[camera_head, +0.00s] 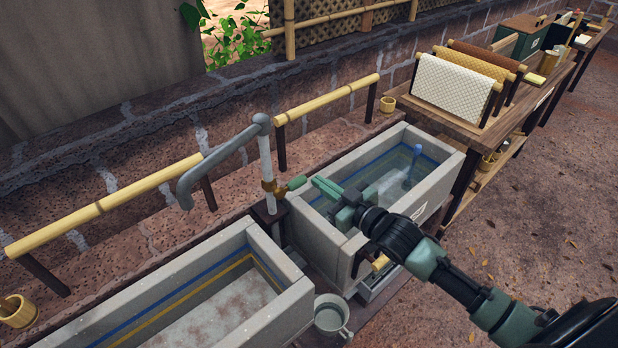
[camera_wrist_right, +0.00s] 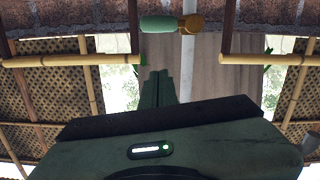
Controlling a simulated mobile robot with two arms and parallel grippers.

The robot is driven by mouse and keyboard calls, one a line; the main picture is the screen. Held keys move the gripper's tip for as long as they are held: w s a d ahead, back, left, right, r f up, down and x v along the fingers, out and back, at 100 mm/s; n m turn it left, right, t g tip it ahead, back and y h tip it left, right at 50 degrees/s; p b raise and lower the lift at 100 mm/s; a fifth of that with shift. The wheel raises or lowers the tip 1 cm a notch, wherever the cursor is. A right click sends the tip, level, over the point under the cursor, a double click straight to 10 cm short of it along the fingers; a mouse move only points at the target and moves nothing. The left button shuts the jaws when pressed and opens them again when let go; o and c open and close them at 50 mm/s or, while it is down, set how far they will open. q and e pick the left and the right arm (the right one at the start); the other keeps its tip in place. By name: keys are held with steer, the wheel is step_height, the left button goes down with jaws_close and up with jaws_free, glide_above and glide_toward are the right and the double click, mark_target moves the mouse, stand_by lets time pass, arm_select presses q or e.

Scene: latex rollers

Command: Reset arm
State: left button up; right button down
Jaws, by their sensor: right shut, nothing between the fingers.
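My right arm comes in from the lower right in the head view. The fingertips point at the tap's green handle (camera_head: 292,185) with a small gap in the picture. In the right wrist view the shut fingers (camera_wrist_right: 157,80) lie together, and the green handle (camera_wrist_right: 158,24) with its brass joint (camera_wrist_right: 192,23) shows beyond them. My left gripper is not in view.
A grey pipe spout (camera_head: 215,160) bends over the left basin (camera_head: 278,312). A metal mug (camera_head: 331,315) stands between the basins. A blue tool (camera_head: 412,165) rests in the right basin. Bamboo rails (camera_head: 125,203) run behind. A wooden table (camera_head: 455,122) holds several draped mats. Open ground lies at right.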

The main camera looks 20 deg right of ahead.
steer(key=s+a+f+m+g+h, duration=0.15)
steer(key=s+f+g, duration=0.3)
steer(key=s, duration=0.55)
steer(key=s+a+f+m+g+h, duration=0.15)
steer(key=s+f+g, duration=0.3)
steer(key=s, duration=0.65)
steer(key=s+a+f+g+h, duration=0.2)
steer(key=s+f+g, duration=0.25)
steer(key=s, duration=0.55)
step_height(320, 180, down, 27)
steer(key=s, duration=0.3)
steer(key=s+d+f+g, duration=0.1)
steer(key=s+f, duration=0.6)
steer(key=s+d+f, duration=0.2)
steer(key=s+f, duration=0.6)
steer(key=shift+s+d+g, duration=0.25)
steer(key=shift+s+g, duration=0.05)
steer(key=shift+g, duration=0.05)
